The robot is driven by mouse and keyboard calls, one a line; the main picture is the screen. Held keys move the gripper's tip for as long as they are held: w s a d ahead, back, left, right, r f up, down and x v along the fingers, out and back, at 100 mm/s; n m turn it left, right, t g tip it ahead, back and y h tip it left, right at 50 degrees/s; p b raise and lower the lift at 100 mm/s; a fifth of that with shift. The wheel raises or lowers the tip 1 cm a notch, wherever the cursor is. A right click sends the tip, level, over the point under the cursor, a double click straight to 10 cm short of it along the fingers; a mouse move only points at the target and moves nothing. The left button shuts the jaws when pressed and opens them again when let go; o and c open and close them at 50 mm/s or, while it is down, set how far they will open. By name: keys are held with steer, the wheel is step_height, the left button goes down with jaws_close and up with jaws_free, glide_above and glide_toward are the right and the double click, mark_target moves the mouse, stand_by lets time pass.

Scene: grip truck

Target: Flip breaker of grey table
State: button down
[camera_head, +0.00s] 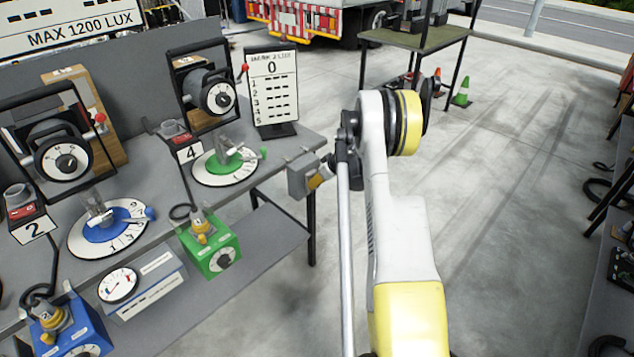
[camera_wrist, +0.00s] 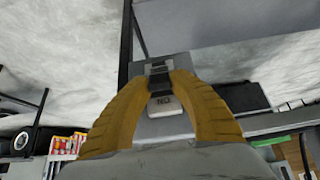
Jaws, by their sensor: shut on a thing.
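The grey table (camera_head: 305,140) stands at the left in the head view, and a small grey breaker box (camera_head: 301,176) is fixed at its right end. My gripper (camera_head: 320,178) is at the right face of this box, partly hidden by my arm. In the wrist view, the two yellow fingers of my gripper (camera_wrist: 160,82) close around the dark breaker switch (camera_wrist: 159,79) on the grey box (camera_wrist: 160,129). A pale part marked "ON" (camera_wrist: 163,104) shows between the fingers. The fingertips hide much of the switch, so I cannot tell its position.
Green (camera_head: 216,254) and blue (camera_head: 75,335) boxes, dials and a sign reading 0 (camera_head: 272,88) are on or along the table. A green-topped table (camera_head: 415,38) and a green cone (camera_head: 461,92) stand behind. The concrete floor to the right is mostly clear.

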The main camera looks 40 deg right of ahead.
stand_by(0.3)
steer(key=c, duration=1.1)
jaws_free()
steer(key=shift+w, duration=0.1)
steer(key=shift+c, duration=0.2)
steer(key=v, duration=1.2)
steer(key=shift+w+r, duration=0.15)
